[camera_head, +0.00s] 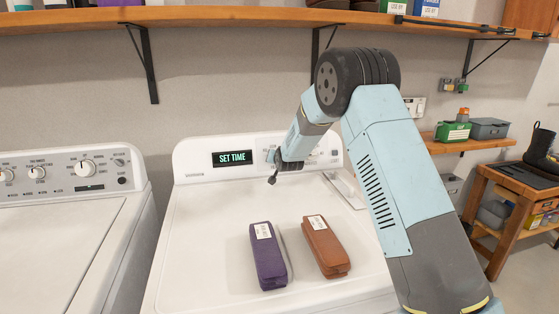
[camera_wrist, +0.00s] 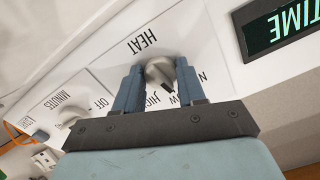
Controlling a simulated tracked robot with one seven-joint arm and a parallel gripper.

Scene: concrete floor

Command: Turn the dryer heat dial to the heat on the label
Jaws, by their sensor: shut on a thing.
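The dryer (camera_head: 190,215) has a control panel with a display (camera_head: 232,158) reading SET TIME. In the wrist view the heat dial (camera_wrist: 160,70), a round silver knob under the upside-down word HEAT, sits between my two blue fingers. My gripper (camera_wrist: 158,75) is shut on it. A dark mark on the dial points down toward partly hidden lettering, seemingly near HIGH and LOW. In the head view my gripper (camera_head: 275,168) is at the panel and hides the dial. A purple folded cloth (camera_head: 268,262) and a brown folded cloth (camera_head: 325,250) lie on the dryer top with white labels, too small to read.
Another dial (camera_wrist: 72,118) with MINUTES and OFF lettering is beside the heat dial. A white washer (camera_head: 60,225) stands left of the dryer. A wooden shelf (camera_head: 220,18) runs above. A wooden stand (camera_head: 512,205) with a boot is at the right.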

